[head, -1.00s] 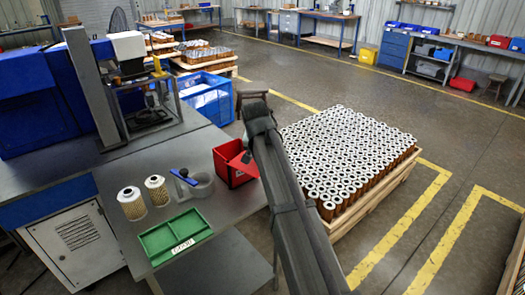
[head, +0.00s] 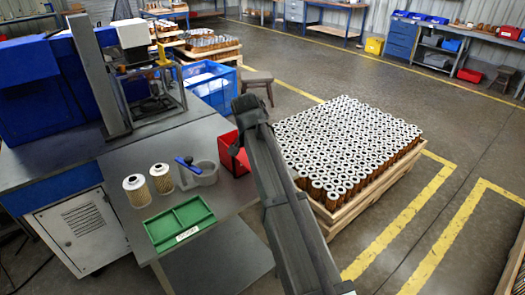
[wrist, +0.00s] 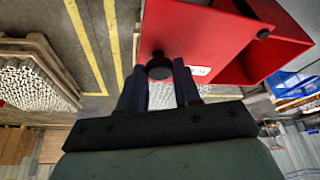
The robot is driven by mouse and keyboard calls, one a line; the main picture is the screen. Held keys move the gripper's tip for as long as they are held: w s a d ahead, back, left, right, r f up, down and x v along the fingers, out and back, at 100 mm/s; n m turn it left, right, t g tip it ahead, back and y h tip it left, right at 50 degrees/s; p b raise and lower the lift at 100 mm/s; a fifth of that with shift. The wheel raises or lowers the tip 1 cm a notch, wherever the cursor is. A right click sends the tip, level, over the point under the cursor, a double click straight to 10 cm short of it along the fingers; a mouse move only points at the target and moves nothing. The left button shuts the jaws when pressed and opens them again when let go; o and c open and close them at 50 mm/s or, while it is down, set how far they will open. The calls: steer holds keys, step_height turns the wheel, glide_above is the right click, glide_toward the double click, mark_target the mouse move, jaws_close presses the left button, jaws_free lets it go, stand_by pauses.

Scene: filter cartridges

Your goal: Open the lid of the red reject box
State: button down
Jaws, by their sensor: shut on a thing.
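The red reject box (head: 226,154) stands on the grey bench, partly hidden by my arm in the head view. In the wrist view its red lid (wrist: 205,35) fills the upper middle and appears tilted up, with a dark gap beside the red walls (wrist: 282,50). A black knob (wrist: 159,66) sits between the fingertips of my gripper (wrist: 160,74), which is shut on it. The gripper itself is hidden behind my arm in the head view. How far the lid stands open is hard to tell.
On the bench are two filter cartridges (head: 137,190), a grey round holder with a blue handle (head: 202,172) and a green tray (head: 180,224). A pallet of many cartridges (head: 350,145) stands on the floor to the right. A blue-and-grey machine (head: 100,80) stands behind left.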

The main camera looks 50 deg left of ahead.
steer(key=c, duration=0.8)
jaws_free()
steer(key=shift+r, duration=0.1)
steer(key=v, duration=1.3)
steer(key=shift+r, duration=0.35)
